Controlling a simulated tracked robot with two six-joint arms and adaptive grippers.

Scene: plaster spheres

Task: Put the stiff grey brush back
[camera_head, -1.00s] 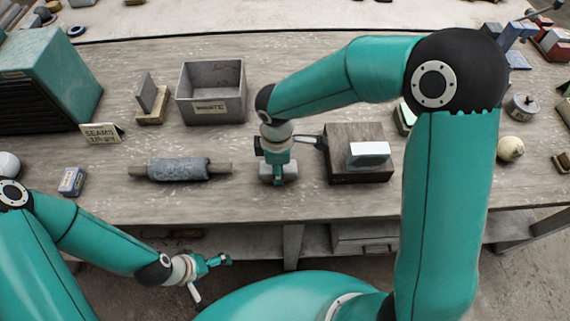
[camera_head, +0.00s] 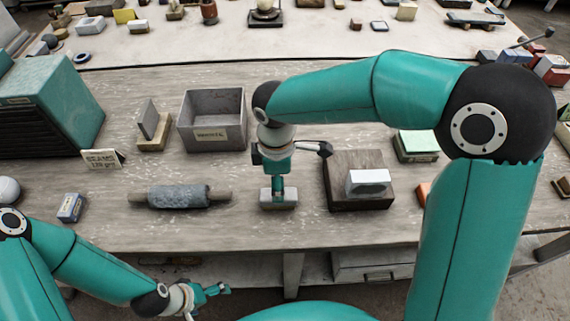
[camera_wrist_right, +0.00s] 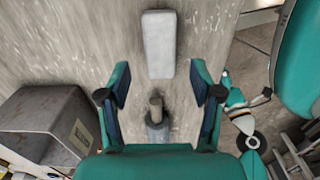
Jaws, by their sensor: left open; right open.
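A pale grey block (camera_head: 280,204), perhaps the stiff grey brush though I see no bristles, lies flat on the bench; it also shows in the right wrist view (camera_wrist_right: 158,45). My right gripper (camera_head: 278,187) points down at it in the head view. In the right wrist view its fingers (camera_wrist_right: 158,88) are spread and empty, with the block beyond their tips. My left gripper (camera_head: 210,292) is open and empty, low in front of the bench edge.
A dark grey roller (camera_head: 180,196) lies left of the block. A grey labelled bin (camera_head: 213,136) stands behind. A dark wooden board (camera_head: 343,196) carrying a whitish block (camera_head: 368,182) is to the right. A teal cabinet (camera_head: 50,100) fills the left. Bare bench lies in front.

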